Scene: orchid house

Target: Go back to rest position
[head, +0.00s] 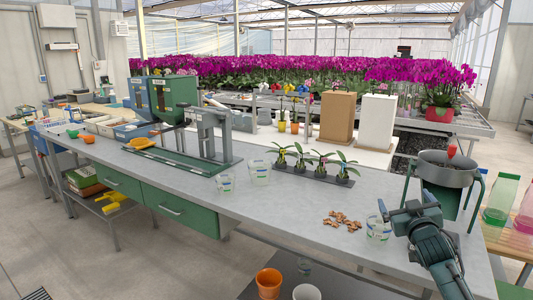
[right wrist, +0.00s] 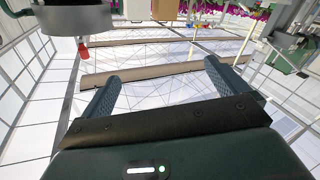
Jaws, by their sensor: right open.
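My right gripper (head: 406,203) is over the right end of the grey workbench (head: 260,205), close to a clear cup (head: 378,230) that it partly overlaps in the head view. In the right wrist view its two fingers (right wrist: 162,75) stand wide apart with nothing between them. My left gripper is in neither view.
A large grey pot on a green stand (head: 446,172) is just right of my right gripper. Brown chips (head: 342,221), more clear cups (head: 226,184) and a black tray of seedlings (head: 312,172) are on the bench. Green and pink bottles (head: 501,200) stand at the far right.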

